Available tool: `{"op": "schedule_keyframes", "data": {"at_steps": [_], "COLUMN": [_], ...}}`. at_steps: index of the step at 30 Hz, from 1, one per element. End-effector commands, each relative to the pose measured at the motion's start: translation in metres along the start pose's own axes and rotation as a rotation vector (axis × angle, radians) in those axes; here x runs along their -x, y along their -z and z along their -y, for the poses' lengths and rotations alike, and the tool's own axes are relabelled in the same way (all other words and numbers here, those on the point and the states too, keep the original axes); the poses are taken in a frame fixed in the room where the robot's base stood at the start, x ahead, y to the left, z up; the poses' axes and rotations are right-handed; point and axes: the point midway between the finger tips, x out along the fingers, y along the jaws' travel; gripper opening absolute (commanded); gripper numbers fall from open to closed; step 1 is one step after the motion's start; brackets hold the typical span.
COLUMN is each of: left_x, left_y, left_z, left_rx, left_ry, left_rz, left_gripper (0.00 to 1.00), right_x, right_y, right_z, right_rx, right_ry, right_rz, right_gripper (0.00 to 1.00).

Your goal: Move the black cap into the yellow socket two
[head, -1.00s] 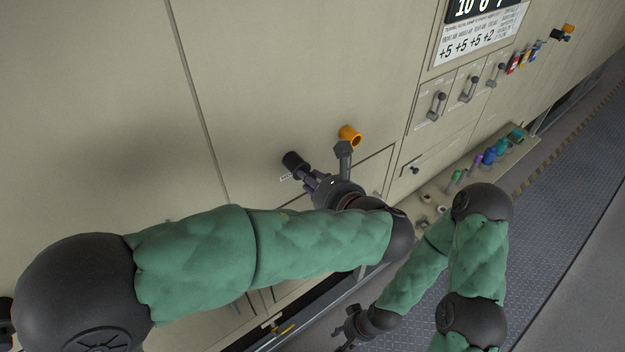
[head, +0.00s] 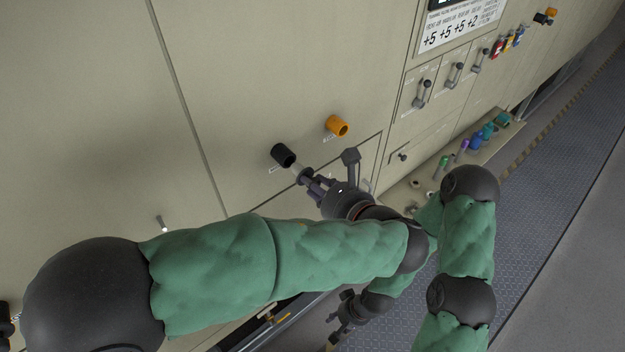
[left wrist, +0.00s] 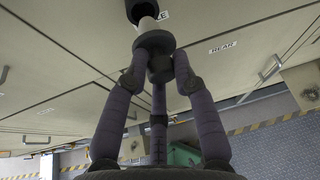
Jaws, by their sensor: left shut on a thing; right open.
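My left gripper (head: 313,184) is shut on a dark grey flanged cap (head: 303,176), probably the task's black cap. In the left wrist view its collar (left wrist: 154,42) sits between the fingertips, and a pale shaft (left wrist: 146,22) runs from it towards the black tube. The black tube (head: 283,155) sticks out of the beige panel; whether the shaft tip is still inside it is unclear. An orange-yellow socket (head: 338,127) is right of the black tube, empty-looking. Another orange-yellow socket (head: 551,13) is far right. My right gripper (head: 340,322) is open and low, away from the panel.
Levers (head: 421,94) and coloured fittings (head: 506,43) line the panel to the right. A ledge (head: 480,156) with several coloured pegs juts out below them. A small black knob (head: 403,157) is nearer. The patterned floor (head: 545,165) is clear.

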Motion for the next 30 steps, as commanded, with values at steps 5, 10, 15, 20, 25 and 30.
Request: {"op": "schedule_keyframes", "data": {"at_steps": [5, 10, 15, 20, 25, 30], "left_x": [0.001, 0.003, 0.019, 0.037, 0.056, 0.075], "left_y": [0.000, 0.001, 0.006, 0.014, 0.022, 0.030], "left_z": [0.000, 0.000, 0.002, 0.003, 0.003, 0.004], "left_rx": [0.000, 0.000, -0.002, -0.002, -0.003, -0.003], "left_ry": [0.000, 0.000, 0.002, 0.003, 0.003, 0.005], "left_rz": [0.000, 0.000, 0.002, 0.001, 0.001, 0.002], "left_gripper": [0.00, 0.00, 0.00, 0.00, 0.00, 0.00], "right_x": [0.000, 0.001, 0.006, 0.011, 0.016, 0.022], "right_y": [0.000, 0.000, 0.000, 0.000, -0.001, 0.001], "right_z": [0.000, 0.000, 0.002, 0.004, 0.006, 0.006], "right_rx": [0.000, 0.000, 0.000, 0.000, 0.000, -0.004], "right_ry": [0.000, 0.000, 0.000, 0.000, 0.000, 0.000], "right_rz": [0.000, 0.000, 0.000, 0.000, 0.000, -0.004], "right_gripper": [0.41, 0.41, 0.41, 0.41, 0.41, 0.41]}}
